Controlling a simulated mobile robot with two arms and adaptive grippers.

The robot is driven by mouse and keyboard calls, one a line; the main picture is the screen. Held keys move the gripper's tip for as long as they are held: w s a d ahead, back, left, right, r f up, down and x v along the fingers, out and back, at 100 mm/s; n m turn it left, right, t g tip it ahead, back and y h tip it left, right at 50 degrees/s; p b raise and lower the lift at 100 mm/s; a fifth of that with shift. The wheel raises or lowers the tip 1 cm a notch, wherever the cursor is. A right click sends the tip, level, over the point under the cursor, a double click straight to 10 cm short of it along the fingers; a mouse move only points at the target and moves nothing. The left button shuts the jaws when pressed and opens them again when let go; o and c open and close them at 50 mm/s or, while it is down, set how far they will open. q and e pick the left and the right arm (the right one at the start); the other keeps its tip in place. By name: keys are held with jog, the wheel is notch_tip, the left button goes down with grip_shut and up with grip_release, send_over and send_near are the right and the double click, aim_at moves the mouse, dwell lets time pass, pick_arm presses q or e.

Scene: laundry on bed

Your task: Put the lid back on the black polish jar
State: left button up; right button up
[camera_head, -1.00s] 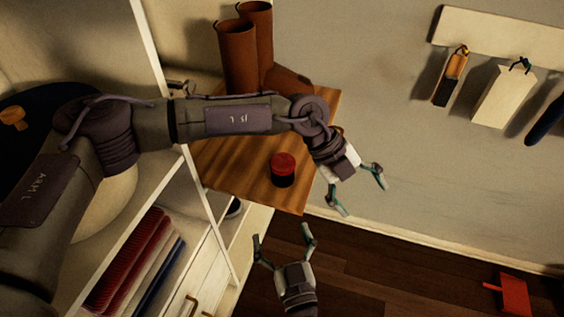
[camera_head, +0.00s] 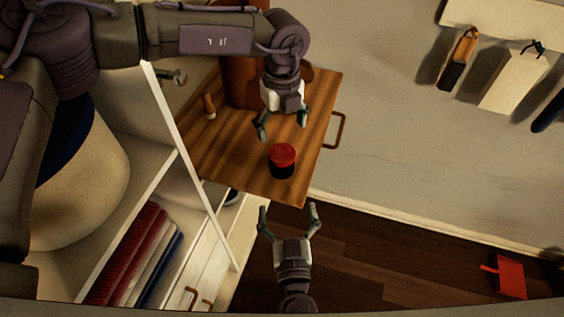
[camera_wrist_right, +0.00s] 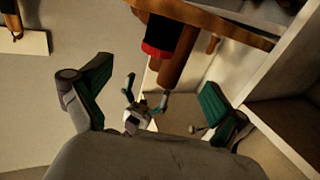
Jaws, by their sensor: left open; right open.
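I cannot tell whether that top is seated or only resting. In the right wrist view the jar (camera_wrist_right: 163,32) shows inverted, with its red part (camera_wrist_right: 157,52) lower. My left gripper (camera_head: 281,130) is open and empty, pointing down just behind the jar; it also shows in the right wrist view (camera_wrist_right: 145,98). My right gripper (camera_head: 288,209) is open and empty, in front of the board's near edge, pointing toward the jar.
The wooden board (camera_head: 225,155) has a metal handle (camera_head: 339,130) at its right. Tall brown cylinders (camera_head: 238,82) and a small brown object (camera_head: 209,106) stand behind the jar. White shelving (camera_head: 185,160) with folded cloths (camera_head: 135,255) borders the left. Space right of the board is free.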

aim_at(282, 153)
jog(key=w, duration=0.9)
jog(key=w+a, duration=0.1)
jog(key=w, duration=0.3)
jog(key=shift+w, duration=0.2)
grip_shut()
pick_arm(q)
jog(key=shift+s+d+m, duration=0.15)
jog(key=shift+m, duration=0.75)
jog(key=shift+w+r+m, duration=0.1)
jog(key=shift+r+m, duration=0.05)
jog(key=shift+m, duration=0.55)
jog(key=shift+w+r+m, duration=0.1)
jog(key=shift+m, duration=0.6)
jog(key=shift+f, duration=4.05)
